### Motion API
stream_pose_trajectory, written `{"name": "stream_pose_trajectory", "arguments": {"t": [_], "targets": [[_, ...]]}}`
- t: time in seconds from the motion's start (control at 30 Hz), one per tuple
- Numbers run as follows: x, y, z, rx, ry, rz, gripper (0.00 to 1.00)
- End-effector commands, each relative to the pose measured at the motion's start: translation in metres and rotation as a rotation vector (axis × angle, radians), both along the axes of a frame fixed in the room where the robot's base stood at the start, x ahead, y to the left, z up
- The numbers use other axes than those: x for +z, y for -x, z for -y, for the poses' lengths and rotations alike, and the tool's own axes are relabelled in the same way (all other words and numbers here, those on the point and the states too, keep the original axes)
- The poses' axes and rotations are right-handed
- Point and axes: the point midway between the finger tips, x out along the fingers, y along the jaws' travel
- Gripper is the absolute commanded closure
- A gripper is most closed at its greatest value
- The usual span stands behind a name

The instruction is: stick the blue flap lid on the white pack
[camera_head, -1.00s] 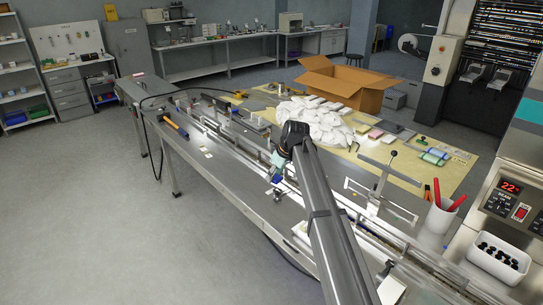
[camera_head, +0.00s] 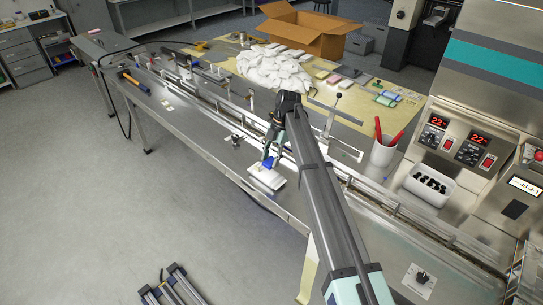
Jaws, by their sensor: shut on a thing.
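My gripper (camera_head: 267,156) points down over the near side of the metal table, left of my arm. It is shut on the small blue flap lid (camera_head: 267,162). A white pack (camera_head: 266,178) lies flat on the table just below the gripper. The lid is at the upper edge of the pack in the picture. I cannot tell whether the lid touches the pack. The fingertips are small and partly blend with the lid.
A conveyor channel (camera_head: 213,94) runs along the table (camera_head: 188,118). White bags (camera_head: 272,70) and a cardboard box (camera_head: 305,33) lie behind. A metal bracket (camera_head: 333,112) and a white cup with red tools (camera_head: 382,152) stand right of my arm.

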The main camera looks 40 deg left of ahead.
Motion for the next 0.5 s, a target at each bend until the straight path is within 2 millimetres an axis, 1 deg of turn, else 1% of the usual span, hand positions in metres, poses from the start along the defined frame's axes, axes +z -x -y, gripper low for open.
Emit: {"name": "stream_pose_trajectory", "arguments": {"t": [0.27,0.5], "targets": [[-0.01,0.0,0.0,0.011,0.0,0.001,0.67],[-0.029,0.0,0.0,0.009,0.002,0.0,0.67]]}}
